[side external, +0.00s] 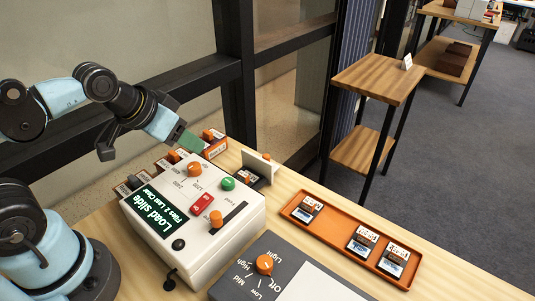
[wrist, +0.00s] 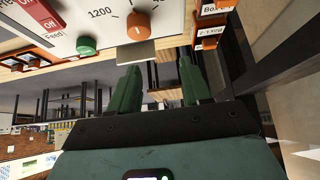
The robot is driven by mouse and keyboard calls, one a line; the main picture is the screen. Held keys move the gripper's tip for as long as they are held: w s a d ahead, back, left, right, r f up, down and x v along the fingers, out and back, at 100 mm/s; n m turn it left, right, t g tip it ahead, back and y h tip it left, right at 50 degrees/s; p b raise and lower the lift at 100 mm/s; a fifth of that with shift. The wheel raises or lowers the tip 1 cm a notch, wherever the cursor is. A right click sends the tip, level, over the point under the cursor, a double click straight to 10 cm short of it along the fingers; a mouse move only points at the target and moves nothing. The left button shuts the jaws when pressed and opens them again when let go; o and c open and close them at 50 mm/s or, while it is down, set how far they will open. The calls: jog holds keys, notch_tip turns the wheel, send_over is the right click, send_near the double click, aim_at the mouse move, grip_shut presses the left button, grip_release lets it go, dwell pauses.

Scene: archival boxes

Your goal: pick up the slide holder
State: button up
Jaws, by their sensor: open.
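My gripper (side external: 190,141) is in the air above the back of the white machine, with green fingers. In the wrist view my gripper (wrist: 160,84) has its two fingers apart, with nothing held between them. Small slide-like pieces with orange and white labels lie in an orange tray (side external: 334,246): one slide piece (side external: 307,209) at its left end and two more at its right end. Another dark piece with a label (side external: 248,177) is by a pale upright plate (side external: 260,163) at the machine's back right. I cannot tell which piece is the slide holder.
The white machine (side external: 165,240) has knobs, buttons and a "Load slide" screen. Orange-labelled boxes (side external: 213,144) stand behind it. A grey control panel (side external: 243,271) with an orange knob is in front. Bare wood (side external: 450,272) lies right of the tray; a wooden shelf (side external: 375,75) stands beyond.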

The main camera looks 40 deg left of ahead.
aim_at(243, 174)
jog(key=shift+o, duration=0.5)
jog(key=shift+w+d+r, duration=0.1)
jog(key=shift+w, duration=0.05)
jog(key=w+d+g, duration=0.6)
jog(key=w, duration=0.1)
jog(key=shift+w+d+f, duration=0.1)
jog(key=shift+w+f, duration=0.15)
jog(key=shift+f, duration=1.6)
jog(key=shift+w+f, duration=0.2)
jog(key=shift+f, duration=1.7)
jog(key=shift+w+d+f, duration=0.1)
jog(key=shift+w+f, duration=0.15)
jog(key=shift+f, duration=1.6)
grip_shut()
